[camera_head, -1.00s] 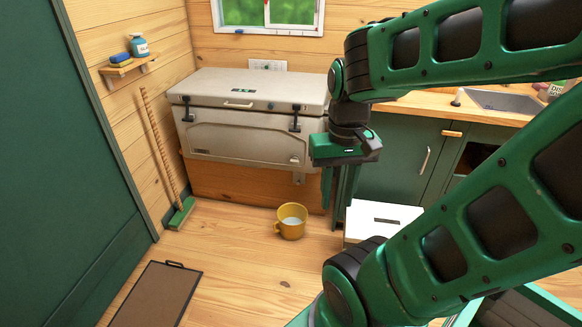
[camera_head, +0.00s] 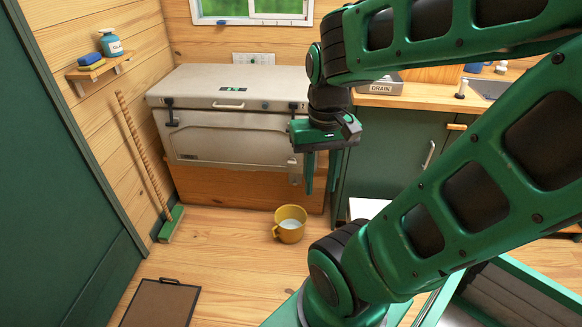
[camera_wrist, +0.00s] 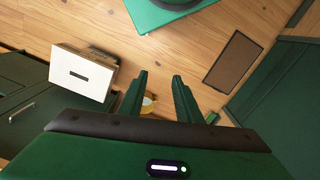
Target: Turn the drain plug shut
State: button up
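The beige cooler (camera_head: 222,139) stands on a wooden base against the back wall, lid closed. A small grey fitting (camera_head: 294,171) at its lower right front corner looks like the drain plug; it is too small to tell whether it is open or shut. A yellow mug (camera_head: 290,224) with pale liquid stands on the floor below and in front of it; part of it shows in the wrist view (camera_wrist: 149,104). My gripper (camera_head: 320,186) hangs fingers down, just right of the fitting in the picture. Its fingers are apart and empty in the wrist view (camera_wrist: 158,78).
A box marked DRAIN (camera_head: 378,86) sits on the counter above green cabinets (camera_head: 385,150). A white box (camera_wrist: 82,73) stands on the floor near the cabinets. A broom (camera_head: 145,160) leans at left, and a brown framed panel (camera_head: 158,303) lies on the floor.

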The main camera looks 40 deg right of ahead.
jog(key=shift+o, duration=0.9)
jog(key=o, duration=0.5)
jog(key=shift+s+d+r, duration=0.15)
jog(key=shift+s+r, duration=0.05)
jog(key=shift+s, duration=0.05)
jog(key=shift+c, duration=0.2)
jog(key=w+d+f+n+t+h, duration=0.15)
jog(key=w+d, duration=0.25)
jog(key=w, duration=0.6)
jog(key=w+d+f+n+t, duration=0.1)
jog(key=w+d+f+t, duration=0.2)
jog(key=w, duration=0.6)
jog(key=w+d+f+n+h, duration=0.1)
jog(key=w+d+f, duration=0.3)
jog(key=w, duration=0.6)
jog(key=w+d+f+t+h, duration=0.1)
jog(key=w+d+f+t, duration=0.25)
jog(key=w+f, duration=0.4)
jog(key=w+d+f+t, duration=0.2)
jog(key=w+d+f, duration=0.25)
jog(key=w, duration=0.65)
jog(key=m+t+h, duration=0.2)
jog(key=m+h, duration=0.5)
jog(key=h, duration=0.4)
send_near(292, 164)
jog(key=shift+y, duration=0.25)
jog(key=x, duration=0.8)
jog(key=shift+w+d+r, duration=0.15)
jog(key=shift+w+d, duration=0.05)
jog(key=shift+d, duration=0.1)
